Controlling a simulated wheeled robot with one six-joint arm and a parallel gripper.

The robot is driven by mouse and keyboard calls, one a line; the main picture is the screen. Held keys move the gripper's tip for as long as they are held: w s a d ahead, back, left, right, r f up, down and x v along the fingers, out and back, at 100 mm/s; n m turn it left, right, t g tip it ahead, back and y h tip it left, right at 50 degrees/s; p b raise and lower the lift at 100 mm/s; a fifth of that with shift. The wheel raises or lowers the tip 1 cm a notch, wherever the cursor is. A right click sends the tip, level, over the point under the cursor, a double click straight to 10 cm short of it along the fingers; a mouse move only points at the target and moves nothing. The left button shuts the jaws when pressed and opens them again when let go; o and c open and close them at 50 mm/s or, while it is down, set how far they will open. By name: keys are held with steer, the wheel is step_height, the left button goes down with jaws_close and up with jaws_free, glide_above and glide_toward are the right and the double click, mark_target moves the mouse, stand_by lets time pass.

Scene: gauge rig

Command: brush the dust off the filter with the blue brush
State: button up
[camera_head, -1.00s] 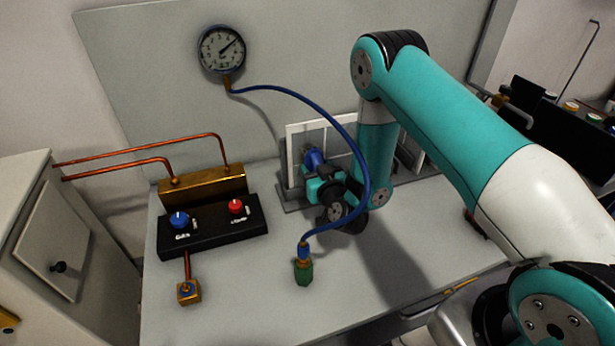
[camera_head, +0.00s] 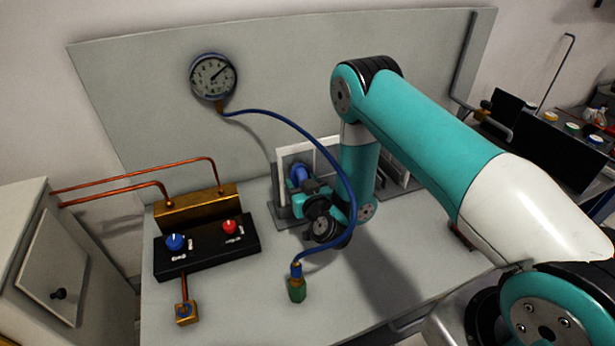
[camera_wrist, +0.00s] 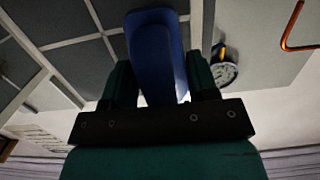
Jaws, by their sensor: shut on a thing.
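The blue brush (camera_wrist: 158,52) is held between the green fingers of my gripper (camera_wrist: 160,85) in the wrist view. The jaws are shut on it. In the head view the brush (camera_head: 300,174) shows as a small blue shape in front of the left part of the filter. The filter has dark grey panels (camera_wrist: 75,70) crossed by pale bars in the wrist view. In the head view its white frame (camera_head: 283,165) stands upright on the bench, partly hidden by my arm. I cannot tell whether the brush touches the filter, and dust is not clearly visible.
A blue hose (camera_head: 340,165) arches from the gauge (camera_head: 213,76) to a green fitting (camera_head: 297,291), passing close to my wrist. A black control block (camera_head: 207,247) with blue and red knobs stands left.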

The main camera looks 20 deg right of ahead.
steer(key=shift+a+r+p, duration=0.9)
steer(key=shift+r+p, duration=0.25)
steer(key=shift+p, duration=0.2)
steer(key=shift+d+f+b, duration=0.25)
steer(key=shift+d+b, duration=0.6)
steer(key=shift+d, duration=0.4)
steer(key=shift+d+r+b, duration=0.2)
steer(key=shift+d+b, duration=0.25)
steer(key=shift+d, duration=0.3)
steer(key=b, duration=0.2)
glide_toward(308, 174)
steer(key=shift+w+f, duration=0.35)
steer(key=shift+w, duration=0.45)
steer(key=shift+w+f, duration=0.3)
steer(key=shift+w, duration=0.45)
